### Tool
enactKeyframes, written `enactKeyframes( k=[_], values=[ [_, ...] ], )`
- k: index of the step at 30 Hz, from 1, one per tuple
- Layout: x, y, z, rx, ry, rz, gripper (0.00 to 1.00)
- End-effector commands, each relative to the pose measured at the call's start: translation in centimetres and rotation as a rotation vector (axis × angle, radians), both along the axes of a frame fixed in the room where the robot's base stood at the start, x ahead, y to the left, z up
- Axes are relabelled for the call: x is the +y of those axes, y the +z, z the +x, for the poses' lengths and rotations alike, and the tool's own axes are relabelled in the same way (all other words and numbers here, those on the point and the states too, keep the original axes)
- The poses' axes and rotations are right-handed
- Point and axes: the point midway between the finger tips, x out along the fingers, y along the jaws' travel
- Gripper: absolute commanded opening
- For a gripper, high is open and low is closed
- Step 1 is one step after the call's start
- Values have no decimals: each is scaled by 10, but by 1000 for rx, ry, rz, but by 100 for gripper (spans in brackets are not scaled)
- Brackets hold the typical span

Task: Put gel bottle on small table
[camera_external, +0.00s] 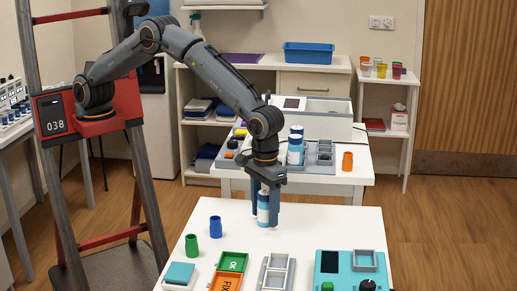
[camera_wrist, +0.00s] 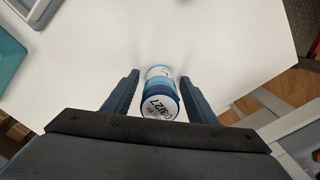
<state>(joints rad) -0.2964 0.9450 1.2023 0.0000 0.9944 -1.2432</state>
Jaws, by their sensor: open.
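A blue-and-white bottle (camera_external: 263,208), which looks like the gel bottle, is upright at the far edge of the white front table (camera_external: 325,222). Its base appears to be on the tabletop. My gripper (camera_external: 265,218) points down with its fingers on either side of the bottle. In the wrist view, the bottle (camera_wrist: 161,92) shows its blue-rimmed cap with dark lettering between my open gripper's fingers (camera_wrist: 160,76); gaps show on both sides. A similar blue-and-white bottle (camera_external: 295,149) stands on the white table behind (camera_external: 333,179). Which table is the small one is not clear.
The front table also holds a green cup (camera_external: 192,245), a blue cup (camera_external: 215,227), green and orange trays (camera_external: 233,262), a grey rack (camera_external: 277,272) and a teal device (camera_external: 352,268). An orange cup (camera_external: 347,161) stands behind. The front table's right rear is clear.

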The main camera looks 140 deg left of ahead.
Motion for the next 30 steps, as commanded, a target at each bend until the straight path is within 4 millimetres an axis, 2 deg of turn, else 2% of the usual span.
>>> enactKeyframes(
  k=[4, 16, 18, 30],
  values=[
    [0, 11, 1, -3, 0, 1, 52],
    [-5, 69, -4, -1, 0, 0, 52],
    [-5, 74, -4, 0, 0, 0, 56],
    [-5, 78, -4, 0, 0, 0, 56]
  ],
)
